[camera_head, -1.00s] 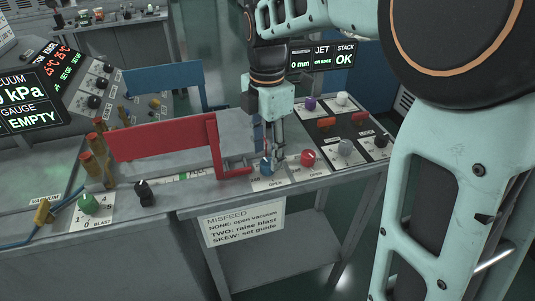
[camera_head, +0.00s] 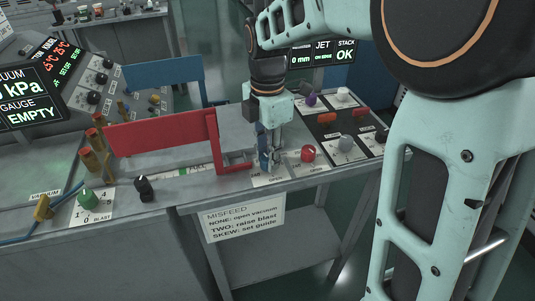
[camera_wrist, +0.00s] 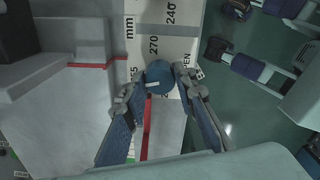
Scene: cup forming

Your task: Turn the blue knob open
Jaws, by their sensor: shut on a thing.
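The blue knob (camera_wrist: 160,76) sits between my gripper's fingertips (camera_wrist: 158,83) in the wrist view. It is round, with a short white mark toward the left of its top. A scale plate with "mm", "270" and "240" surrounds it, and part of the word OPEN shows at the right. In the head view my gripper (camera_head: 269,162) points down onto the front edge of the panel and mostly hides the knob. My gripper is shut on the blue knob.
A red knob (camera_head: 308,153) is close on the right, with a grey knob (camera_head: 346,143) beyond it. A red guide plate (camera_head: 165,139) stands to the left. A black knob (camera_head: 144,188) and green knob (camera_head: 87,198) are farther left.

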